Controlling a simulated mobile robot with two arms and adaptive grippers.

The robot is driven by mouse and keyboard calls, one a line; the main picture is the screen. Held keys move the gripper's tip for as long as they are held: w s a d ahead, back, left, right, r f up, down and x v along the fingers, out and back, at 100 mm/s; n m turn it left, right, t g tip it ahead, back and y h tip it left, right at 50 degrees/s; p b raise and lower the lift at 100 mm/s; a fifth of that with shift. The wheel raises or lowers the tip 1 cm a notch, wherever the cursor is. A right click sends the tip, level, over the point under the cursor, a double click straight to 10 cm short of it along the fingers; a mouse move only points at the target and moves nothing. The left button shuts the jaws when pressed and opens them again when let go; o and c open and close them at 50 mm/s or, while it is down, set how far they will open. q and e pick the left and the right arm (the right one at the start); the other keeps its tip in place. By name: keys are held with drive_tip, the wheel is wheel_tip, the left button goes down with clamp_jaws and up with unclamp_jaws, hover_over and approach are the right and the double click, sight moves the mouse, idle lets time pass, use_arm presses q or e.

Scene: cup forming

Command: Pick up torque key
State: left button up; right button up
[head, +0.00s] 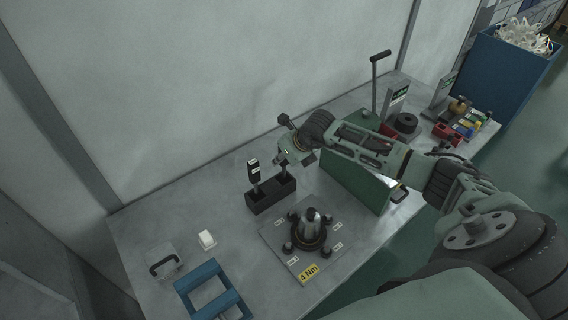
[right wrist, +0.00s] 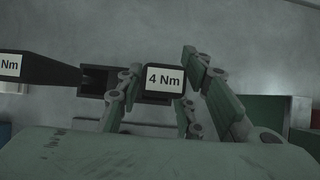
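The torque key labelled "4 Nm" (right wrist: 164,80) is between the fingers of my right gripper (right wrist: 158,92) in the right wrist view. The fingers stand apart on both sides of it; whether they touch it is hard to tell. In the head view my right gripper (head: 296,147) is over the right end of the black key holder (head: 270,197) and hides most of that key. A second black torque key (head: 254,171) stands upright in the holder's left end; it also shows at the left in the right wrist view (right wrist: 40,69). My left gripper is not in view.
A plate (head: 282,222) with a dark fixture (head: 311,232) and a "4 Nm" sign lies in front of the holder. A green box (head: 357,185) stands under my right forearm. A blue frame (head: 211,290) lies at the front left. The wall is close behind.

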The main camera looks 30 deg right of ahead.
clamp_jaws()
drive_tip(key=shift+r, duration=0.1)
